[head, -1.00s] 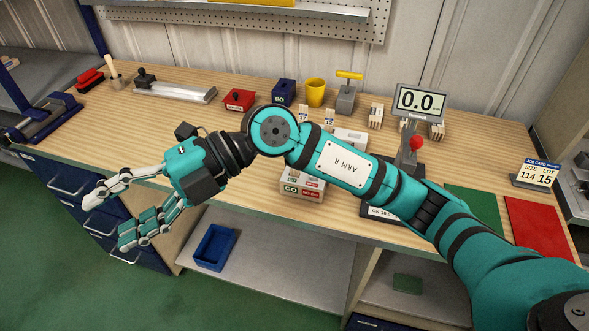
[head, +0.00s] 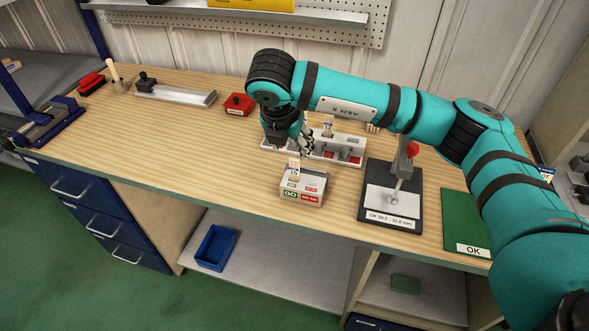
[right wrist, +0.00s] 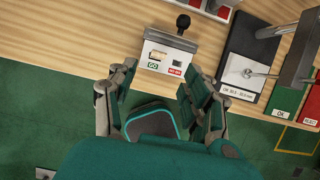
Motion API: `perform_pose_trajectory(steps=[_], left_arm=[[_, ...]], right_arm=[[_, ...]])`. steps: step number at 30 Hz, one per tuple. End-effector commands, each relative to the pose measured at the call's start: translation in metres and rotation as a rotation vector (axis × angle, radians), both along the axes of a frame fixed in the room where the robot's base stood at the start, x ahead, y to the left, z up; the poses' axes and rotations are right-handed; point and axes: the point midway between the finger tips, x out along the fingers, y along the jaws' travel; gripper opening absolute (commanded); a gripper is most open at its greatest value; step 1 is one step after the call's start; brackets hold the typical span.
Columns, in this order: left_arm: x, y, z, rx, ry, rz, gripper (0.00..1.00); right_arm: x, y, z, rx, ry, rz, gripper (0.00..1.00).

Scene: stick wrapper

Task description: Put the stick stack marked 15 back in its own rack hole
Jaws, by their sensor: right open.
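A pale wooden stick stack with a small label (head: 294,168) stands upright in the white GO/NO-GO block (head: 301,191) near the bench front; its number is too small to read. In the right wrist view the stack's end (right wrist: 159,57) shows above the GO mark of the block (right wrist: 153,46). Another labelled stack (head: 327,124) stands in the pale rack (head: 348,142) behind, partly hidden by my arm. My right gripper (head: 304,143) points down just behind the block, above the rack's left part. In the right wrist view it (right wrist: 150,88) is open and empty. My left gripper is not in view.
A gauge stand with a red knob (head: 413,149) is right of the block, beside a green OK mat (head: 465,222). A red box (head: 239,104) and a clamp bar (head: 176,94) lie at the back left.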

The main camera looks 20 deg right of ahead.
Motion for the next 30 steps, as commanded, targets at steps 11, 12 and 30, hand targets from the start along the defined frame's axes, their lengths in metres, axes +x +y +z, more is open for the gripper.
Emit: perform_pose_trajectory(steps=[11, 12, 30], left_arm=[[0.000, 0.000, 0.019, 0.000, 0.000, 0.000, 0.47], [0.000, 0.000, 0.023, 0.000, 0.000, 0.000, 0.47], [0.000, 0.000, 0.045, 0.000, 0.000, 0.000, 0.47]], right_arm=[[0.013, -0.009, -0.036, 0.000, 0.001, 0.001, 0.51], [0.015, -0.010, -0.039, 0.001, 0.001, 0.000, 0.51], [0.031, -0.020, -0.082, 0.001, 0.000, 0.003, 0.49]])
